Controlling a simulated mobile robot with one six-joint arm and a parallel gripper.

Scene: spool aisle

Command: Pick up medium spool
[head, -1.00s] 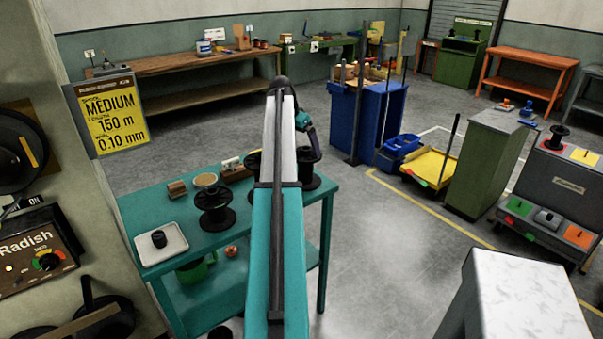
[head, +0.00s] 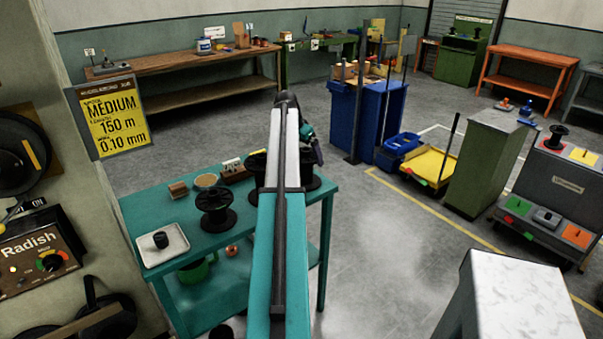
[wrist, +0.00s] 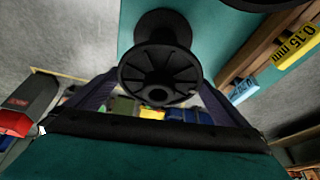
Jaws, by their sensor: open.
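Black spools stand on the teal table (head: 185,236): one spool (head: 216,208) left of my arm, another (head: 257,163) partly behind my arm, and a third (head: 309,178) at the table's right end. A wall sign (head: 114,119) reads MEDIUM, 150 m, 0.10 mm. In the wrist view a black spool (wrist: 160,70) is close in front of my open gripper (wrist: 158,94), its round flange facing the camera, centred between the fingers. I cannot tell whether the fingers touch it. No size label shows on this spool. My gripper's fingertips are not clear in the head view.
A white tray (head: 178,254) holds a small black part at the table's left. A blue cabinet (head: 377,120) stands behind.

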